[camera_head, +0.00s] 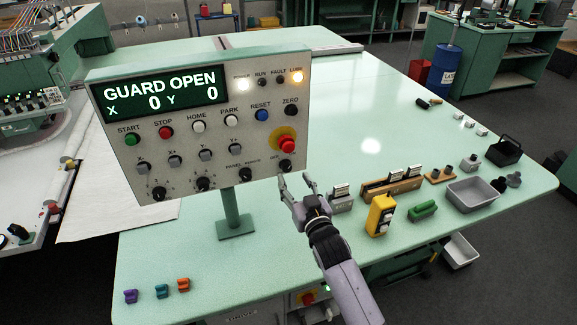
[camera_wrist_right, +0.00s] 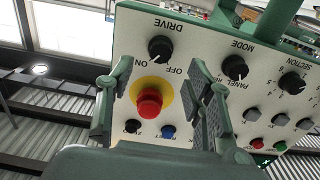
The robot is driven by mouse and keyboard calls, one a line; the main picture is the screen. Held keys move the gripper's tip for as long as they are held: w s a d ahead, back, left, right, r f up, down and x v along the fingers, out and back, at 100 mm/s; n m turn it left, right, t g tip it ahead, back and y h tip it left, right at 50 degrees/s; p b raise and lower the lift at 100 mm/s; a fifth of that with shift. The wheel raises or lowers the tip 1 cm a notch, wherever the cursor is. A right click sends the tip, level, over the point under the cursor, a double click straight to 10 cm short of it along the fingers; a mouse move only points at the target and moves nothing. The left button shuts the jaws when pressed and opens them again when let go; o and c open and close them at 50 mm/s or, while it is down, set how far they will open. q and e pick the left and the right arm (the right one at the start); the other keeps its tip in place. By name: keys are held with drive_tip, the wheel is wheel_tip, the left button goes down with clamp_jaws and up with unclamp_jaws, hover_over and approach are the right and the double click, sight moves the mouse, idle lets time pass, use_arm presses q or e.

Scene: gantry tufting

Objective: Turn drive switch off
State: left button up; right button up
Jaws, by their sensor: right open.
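The control panel (camera_head: 207,115) stands on a green post; its screen reads "GUARD OPEN", X 0, Y 0. The drive switch (camera_head: 286,165) is a black rotary knob at its lower right corner, under the red emergency stop (camera_head: 286,142). In the right wrist view the panel appears upside down, with the drive switch (camera_wrist_right: 160,48) beside the labels ON and OFF; I cannot tell its pointer setting surely. My right gripper (camera_head: 294,178) is open and empty, just below and in front of the switch. The wrist view shows its fingers (camera_wrist_right: 158,70) apart, the switch between and beyond them.
The green table (camera_head: 370,110) carries a yellow pendant (camera_head: 381,215), a green block (camera_head: 423,211), a grey tray (camera_head: 473,194) and metal blocks to the right. Small coloured clips (camera_head: 162,291) lie at the front left. The tufting machine (camera_head: 40,75) stands at the left.

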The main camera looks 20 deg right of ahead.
sight(286, 169)
drive_tip(key=w, duration=0.5)
drive_tip(key=shift+w+a+p, duration=0.1)
drive_tip(key=shift+w+p, duration=0.25)
drive_tip(key=shift+c, duration=0.2)
clamp_jaws()
drive_tip(key=shift+n, duration=0.4)
drive_tip(key=n, duration=0.2)
drive_tip(key=shift+n, duration=0.4)
drive_tip(key=n+b, duration=0.1)
drive_tip(key=n, duration=0.2)
drive_tip(key=shift+a+n, duration=0.1)
drive_tip(key=shift+n, duration=0.3)
drive_tip(key=n+b, duration=0.1)
drive_tip(key=n, duration=0.5)
drive_tip(key=shift+f, duration=0.15)
drive_tip(key=shift+n, duration=0.4)
